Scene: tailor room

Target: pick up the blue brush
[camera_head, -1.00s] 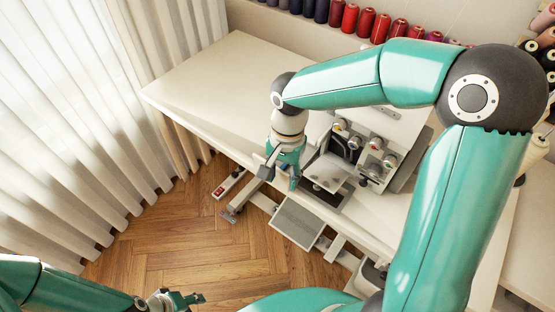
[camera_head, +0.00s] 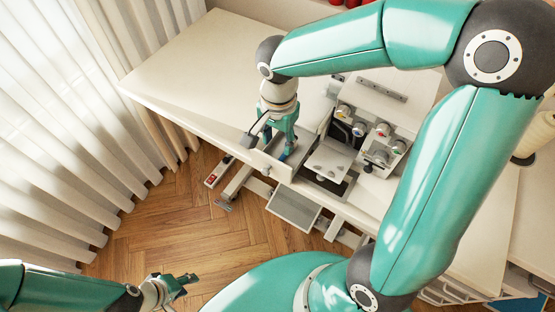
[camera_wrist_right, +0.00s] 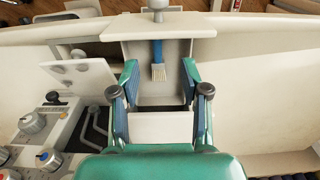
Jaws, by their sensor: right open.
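The blue brush (camera_wrist_right: 158,52) shows in the right wrist view, with a blue handle and pale bristles pointing toward my gripper. It lies inside an open white drawer (camera_wrist_right: 187,25), which also shows at the table edge in the head view (camera_head: 269,167). My right gripper (camera_wrist_right: 160,78) is open, with its fingers to either side of the bristle end and not shut on it. In the head view my right gripper (camera_head: 281,150) points down over the drawer and hides the brush. My left gripper (camera_head: 185,282) is low at the left, away from the table; its jaw opening is unclear.
A sewing machine (camera_head: 365,130) with several dials stands just right of the drawer. A pedal (camera_head: 295,208) and metal frame are below the table edge. The white tabletop (camera_head: 195,75) is clear to the left. Curtains (camera_head: 60,130) hang at the far left.

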